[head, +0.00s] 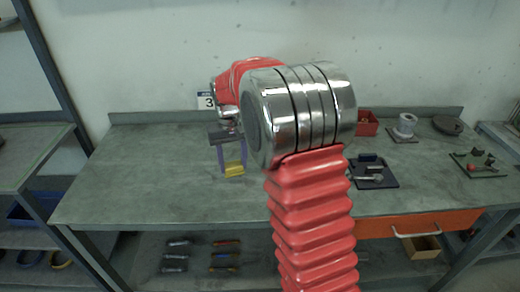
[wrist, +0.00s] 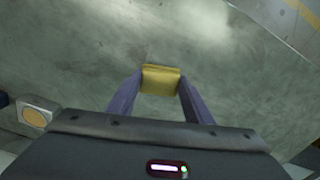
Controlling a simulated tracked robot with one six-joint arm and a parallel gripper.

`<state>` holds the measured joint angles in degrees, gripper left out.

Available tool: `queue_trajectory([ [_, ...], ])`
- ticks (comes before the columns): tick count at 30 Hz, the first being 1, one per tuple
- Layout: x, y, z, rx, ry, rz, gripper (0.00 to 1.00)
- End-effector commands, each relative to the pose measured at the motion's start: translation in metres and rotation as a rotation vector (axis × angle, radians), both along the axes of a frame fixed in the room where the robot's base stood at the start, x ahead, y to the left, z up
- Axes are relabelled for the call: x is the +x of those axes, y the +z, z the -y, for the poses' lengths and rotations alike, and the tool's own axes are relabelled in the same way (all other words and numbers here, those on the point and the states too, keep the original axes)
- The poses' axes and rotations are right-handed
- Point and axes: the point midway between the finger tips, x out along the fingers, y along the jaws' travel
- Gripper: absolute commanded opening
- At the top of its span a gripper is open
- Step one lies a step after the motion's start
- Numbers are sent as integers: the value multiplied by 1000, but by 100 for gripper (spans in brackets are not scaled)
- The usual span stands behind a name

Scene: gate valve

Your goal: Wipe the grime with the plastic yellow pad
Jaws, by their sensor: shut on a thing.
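The yellow pad (head: 234,170) is between the purple fingers of my gripper (head: 232,160), over the left-middle part of the grey-green workbench (head: 140,165). In the wrist view the pad (wrist: 160,80) sits crosswise between the two fingertips, and my gripper (wrist: 160,88) is shut on it. The pad is low over the bench top; I cannot tell whether it touches. The bench top looks mottled, and I cannot make out a distinct patch of grime. My arm hides part of the bench in the head view.
A black tray with tools (head: 372,175), a red bin (head: 367,123), a white roll (head: 407,122) and another tray (head: 478,167) are on the right. A pale block with an orange disc (wrist: 36,117) shows in the wrist view. The bench's left side is clear.

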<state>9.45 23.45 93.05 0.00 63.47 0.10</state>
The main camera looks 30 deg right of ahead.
Motion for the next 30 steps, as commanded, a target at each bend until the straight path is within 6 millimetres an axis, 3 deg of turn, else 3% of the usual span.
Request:
queue_trajectory([
  [1, -2, -1, -23, 0, 39, -3, 28],
  [3, -5, -1, -47, 1, 81, -6, 28],
  [9, -7, 4, -90, 0, 157, -1, 28],
  [30, -7, 4, -100, 0, 175, 0, 28],
])
